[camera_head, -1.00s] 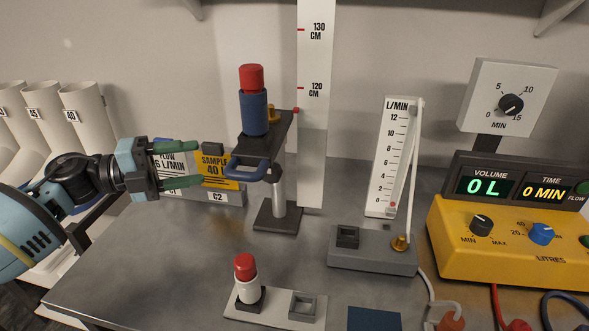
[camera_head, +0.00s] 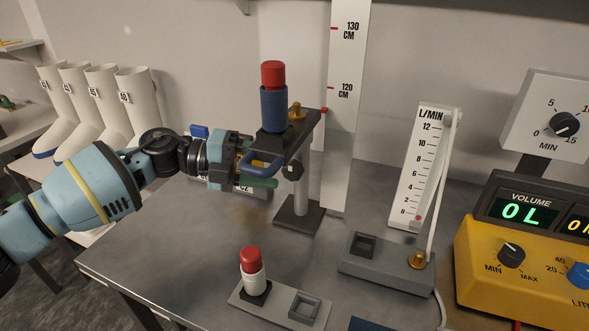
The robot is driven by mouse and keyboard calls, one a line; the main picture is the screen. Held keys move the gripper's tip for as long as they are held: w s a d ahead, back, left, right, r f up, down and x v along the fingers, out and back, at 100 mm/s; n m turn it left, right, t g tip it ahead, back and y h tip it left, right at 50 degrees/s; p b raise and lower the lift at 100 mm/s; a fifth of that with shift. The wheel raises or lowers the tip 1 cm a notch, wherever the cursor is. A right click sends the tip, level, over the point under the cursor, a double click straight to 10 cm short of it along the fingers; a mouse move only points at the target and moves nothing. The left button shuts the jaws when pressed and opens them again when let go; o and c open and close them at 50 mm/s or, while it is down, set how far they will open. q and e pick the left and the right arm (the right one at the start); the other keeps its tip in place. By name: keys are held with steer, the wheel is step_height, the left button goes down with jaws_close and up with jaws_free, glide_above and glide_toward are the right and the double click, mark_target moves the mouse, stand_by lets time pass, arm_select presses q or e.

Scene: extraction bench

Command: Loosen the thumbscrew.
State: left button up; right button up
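A sampling head with a red-capped blue cylinder (camera_head: 273,105) sits on a dark bracket (camera_head: 303,131) on a post. A blue loop handle (camera_head: 262,166) sticks out from the bracket toward the left. My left gripper (camera_head: 258,166) is at this handle, with one green finger just below it. The other finger is mostly hidden behind the handle and bracket. The jaws look spread, and no firm grip shows. My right gripper is not in view.
A second red-capped cylinder (camera_head: 253,272) stands on a pale base (camera_head: 278,308) at the front. A flow meter on a grey block (camera_head: 388,262) and a yellow volume box (camera_head: 500,268) are to the right. The bench between is clear.

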mark_target(282, 173)
arm_select(q)
steer(key=shift+w+d+f, duration=0.1)
steer(key=shift+d+f, duration=0.05)
steer(key=shift+d, duration=0.75)
steer(key=shift+w+d+f, duration=0.1)
steer(key=shift+d+f, duration=0.1)
steer(key=shift+d, duration=0.7)
steer(key=shift+d+f, duration=0.15)
steer(key=shift+d, duration=0.75)
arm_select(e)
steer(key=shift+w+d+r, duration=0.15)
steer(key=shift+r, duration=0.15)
arm_select(q)
steer(key=shift+c, duration=0.3)
